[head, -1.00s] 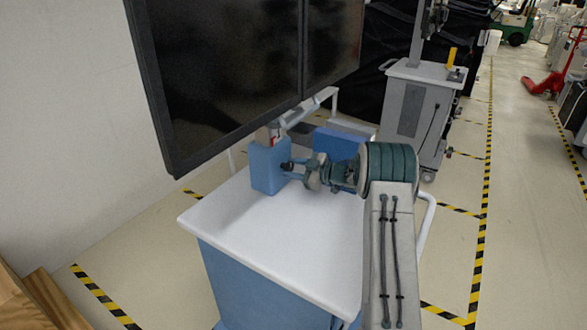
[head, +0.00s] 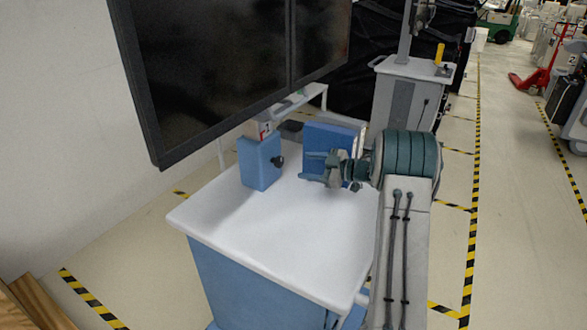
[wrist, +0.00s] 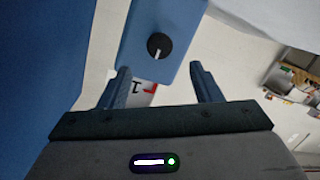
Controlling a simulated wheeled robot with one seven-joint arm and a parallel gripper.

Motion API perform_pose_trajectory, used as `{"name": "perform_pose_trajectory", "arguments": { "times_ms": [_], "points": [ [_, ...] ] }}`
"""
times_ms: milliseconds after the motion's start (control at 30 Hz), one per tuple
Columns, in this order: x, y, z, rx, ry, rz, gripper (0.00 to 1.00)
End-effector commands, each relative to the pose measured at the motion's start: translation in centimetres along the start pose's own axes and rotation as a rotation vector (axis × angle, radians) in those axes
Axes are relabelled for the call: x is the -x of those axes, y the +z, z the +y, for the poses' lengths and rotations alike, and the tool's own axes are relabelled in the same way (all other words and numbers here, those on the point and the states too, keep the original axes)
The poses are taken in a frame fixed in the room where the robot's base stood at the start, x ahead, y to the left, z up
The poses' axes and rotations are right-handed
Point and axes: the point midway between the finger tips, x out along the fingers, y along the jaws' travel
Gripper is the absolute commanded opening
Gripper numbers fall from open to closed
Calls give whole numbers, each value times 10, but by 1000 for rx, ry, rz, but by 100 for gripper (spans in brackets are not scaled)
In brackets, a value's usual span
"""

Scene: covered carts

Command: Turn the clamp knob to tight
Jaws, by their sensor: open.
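The clamp knob (head: 278,161) is a small black round knob on the side of an upright blue block (head: 256,164) on the cart top. The knob also shows in the wrist view (wrist: 159,46), with a white pointer line running down from its middle. My gripper (head: 304,166) is open and empty, to the right of the knob and apart from it, with its fingers facing it. In the wrist view the two blue fingertips (wrist: 160,74) stand either side below the knob, with nothing between them. I cannot read any tight marking.
The white cart top (head: 255,235) is clear in front. A blue box (head: 331,137) stands behind my gripper. A large dark screen (head: 220,70) hangs above the cart's left and back. A grey cart (head: 400,95) stands farther back.

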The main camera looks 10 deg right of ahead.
Motion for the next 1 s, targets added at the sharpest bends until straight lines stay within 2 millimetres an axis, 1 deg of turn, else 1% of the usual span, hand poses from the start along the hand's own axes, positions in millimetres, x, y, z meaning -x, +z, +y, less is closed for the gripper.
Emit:
{"name": "perform_pose_trajectory", "arguments": {
  "times_ms": [33,133,200,333,833,933,1000],
  "points": [
    [11,2,0,0,3,-1,58],
    [27,2,0,-1,1,-1,58],
    [36,2,0,-1,1,-2,58],
    [44,1,-1,-1,-1,0,58],
    [46,0,0,0,1,-1,58],
    [42,-8,6,9,31,-20,58],
    [38,-19,15,24,84,-53,58]
  ]
}}
